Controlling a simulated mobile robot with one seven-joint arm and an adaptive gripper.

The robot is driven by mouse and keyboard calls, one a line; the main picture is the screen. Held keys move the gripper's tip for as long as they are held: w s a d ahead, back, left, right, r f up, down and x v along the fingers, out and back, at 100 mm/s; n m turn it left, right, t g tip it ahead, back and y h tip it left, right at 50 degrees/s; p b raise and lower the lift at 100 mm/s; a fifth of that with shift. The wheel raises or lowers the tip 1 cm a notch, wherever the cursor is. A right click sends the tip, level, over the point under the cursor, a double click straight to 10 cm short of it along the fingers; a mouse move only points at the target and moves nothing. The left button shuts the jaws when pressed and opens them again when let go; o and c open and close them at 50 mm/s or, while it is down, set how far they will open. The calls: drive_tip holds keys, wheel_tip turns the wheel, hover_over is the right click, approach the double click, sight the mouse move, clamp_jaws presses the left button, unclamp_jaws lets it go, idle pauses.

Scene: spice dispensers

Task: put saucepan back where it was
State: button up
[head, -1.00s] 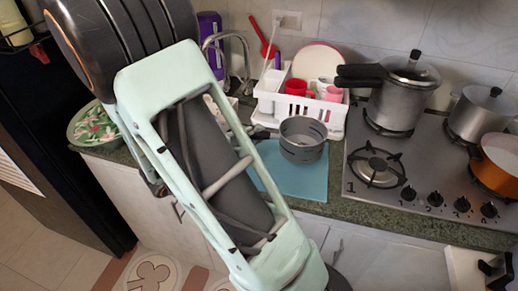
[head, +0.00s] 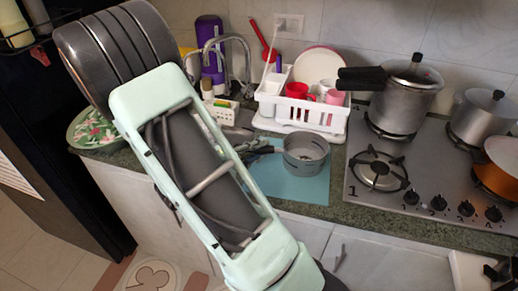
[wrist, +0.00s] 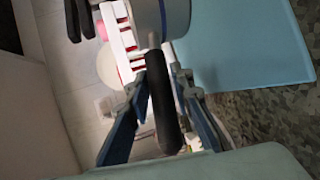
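The grey saucepan (head: 304,157) is over the blue mat on the counter, roughly upright, its handle pointing left. I cannot tell whether its base touches the mat. In the wrist view the pan body (wrist: 165,14) is at the top, and its black handle (wrist: 164,110) runs down between my fingers. My gripper (wrist: 165,88) appears closed around the handle, with a finger close on each side. In the head view my gripper (head: 258,149) is at the pan's left, partly hidden by my arm.
The blue mat (head: 300,194) lies on the green counter. A white dish rack (head: 300,113) with red and pink cups stands close behind. The stove (head: 400,170) is to the right, with a pressure cooker (head: 405,98). The sink tap (head: 228,60) is behind left.

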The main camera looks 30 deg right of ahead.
drive_tip(key=shift+o, duration=1.1)
drive_tip(key=shift+r, duration=0.1)
drive_tip(key=shift+a+r, duration=0.15)
drive_tip(key=shift+a, duration=0.15)
drive_tip(key=p+v, duration=0.1)
drive_tip(key=v, duration=1)
drive_tip(key=shift+a, duration=0.2)
drive_tip(key=shift+d, duration=0.1)
